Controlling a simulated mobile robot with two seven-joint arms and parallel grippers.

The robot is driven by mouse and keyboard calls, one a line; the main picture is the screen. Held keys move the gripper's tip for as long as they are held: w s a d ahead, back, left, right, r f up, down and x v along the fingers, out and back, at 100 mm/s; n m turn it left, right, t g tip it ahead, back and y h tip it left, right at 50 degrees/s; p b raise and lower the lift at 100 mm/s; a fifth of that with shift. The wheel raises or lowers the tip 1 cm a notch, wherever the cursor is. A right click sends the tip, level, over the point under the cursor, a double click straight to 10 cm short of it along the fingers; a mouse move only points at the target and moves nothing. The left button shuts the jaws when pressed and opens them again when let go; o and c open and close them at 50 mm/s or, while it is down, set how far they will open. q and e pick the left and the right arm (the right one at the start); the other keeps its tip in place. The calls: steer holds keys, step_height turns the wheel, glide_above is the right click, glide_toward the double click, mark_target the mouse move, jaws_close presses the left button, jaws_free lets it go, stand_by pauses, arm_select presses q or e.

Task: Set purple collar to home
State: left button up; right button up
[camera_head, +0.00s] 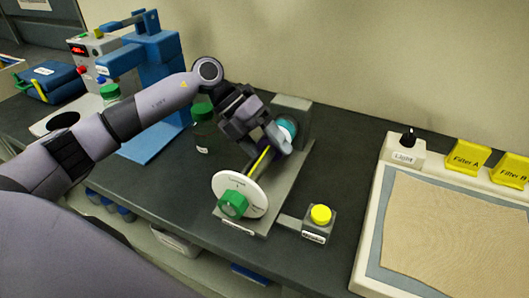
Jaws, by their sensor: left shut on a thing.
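My left arm reaches in from the left, and its gripper (268,140) is down over the screw expeller, shut around the shaft area at the back. The purple collar is mostly hidden by the fingers there; its setting cannot be read. A teal ring (289,127) shows just behind the fingers, against the grey housing (295,109). A yellow rod (259,161) runs forward from the fingers to a white dial disc (254,198) with a green knob (233,204) at the front. My right gripper is not in view.
A yellow button (320,214) on a grey box stands right of the expeller. A green-capped bottle (204,128) and a blue stand (157,66) are to the left. A light tray (366,246) and yellow filter boxes (467,156) are at right.

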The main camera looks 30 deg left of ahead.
mark_target(262, 138)
arm_select(q)
steer(key=shift+w+a+r, duration=0.15)
steer(key=shift+w+r, duration=0.05)
steer(key=o, duration=1.4)
steer(key=shift+o, duration=0.2)
steer(key=shift+w+f, duration=0.1)
steer(key=shift+f, duration=0.05)
steer(key=shift+b+v, duration=0.45)
steer(key=shift+v, duration=3.15)
